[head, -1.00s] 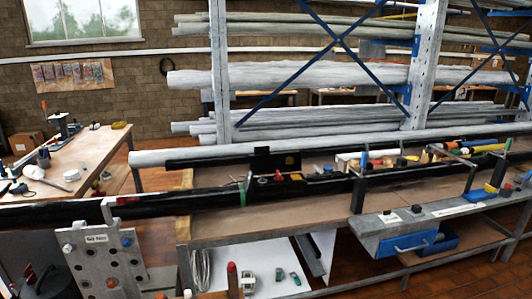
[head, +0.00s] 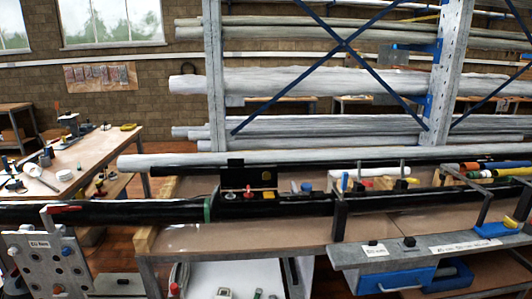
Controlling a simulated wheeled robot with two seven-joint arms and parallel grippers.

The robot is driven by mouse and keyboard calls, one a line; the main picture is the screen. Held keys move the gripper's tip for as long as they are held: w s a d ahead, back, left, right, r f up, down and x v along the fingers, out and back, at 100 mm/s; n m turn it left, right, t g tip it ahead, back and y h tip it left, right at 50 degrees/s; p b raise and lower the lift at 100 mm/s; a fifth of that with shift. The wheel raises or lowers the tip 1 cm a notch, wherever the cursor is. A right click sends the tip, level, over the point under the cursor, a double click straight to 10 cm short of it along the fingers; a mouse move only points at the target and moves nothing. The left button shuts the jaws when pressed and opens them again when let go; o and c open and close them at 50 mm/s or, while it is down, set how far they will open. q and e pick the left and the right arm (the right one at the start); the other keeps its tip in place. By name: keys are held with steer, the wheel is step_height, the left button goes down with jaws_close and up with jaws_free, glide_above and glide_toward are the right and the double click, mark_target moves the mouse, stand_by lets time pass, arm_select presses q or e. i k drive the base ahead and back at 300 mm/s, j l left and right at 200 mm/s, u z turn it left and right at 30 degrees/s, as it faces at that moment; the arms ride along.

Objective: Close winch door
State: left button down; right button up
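A long black mast (head: 130,212) lies across the workbench. In its middle is a dark opening area with small fittings, including a red knob (head: 248,190). A small black panel (head: 236,167) stands upright behind this area, and I take it to be the winch door, standing open. The hinge is too small to make out. A green band (head: 208,209) wraps the mast left of the opening. Neither of my grippers is in view.
A grey shelf edge (head: 440,249) with a blue drawer (head: 392,278) juts out at the right front. Dark upright posts (head: 340,215) stand beside the mast. A perforated grey plate (head: 45,262) stands at the left front. Bare bench top (head: 270,235) lies before the mast.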

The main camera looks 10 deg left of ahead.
mark_target(236, 175)
steer(key=i+l+z, duration=0.1)
steer(key=i+l, duration=0.25)
steer(key=i, duration=0.15)
steer(key=i+l+z, duration=0.1)
steer(key=i+l, duration=0.25)
steer(key=i+j, duration=0.05)
steer(key=i, duration=0.05)
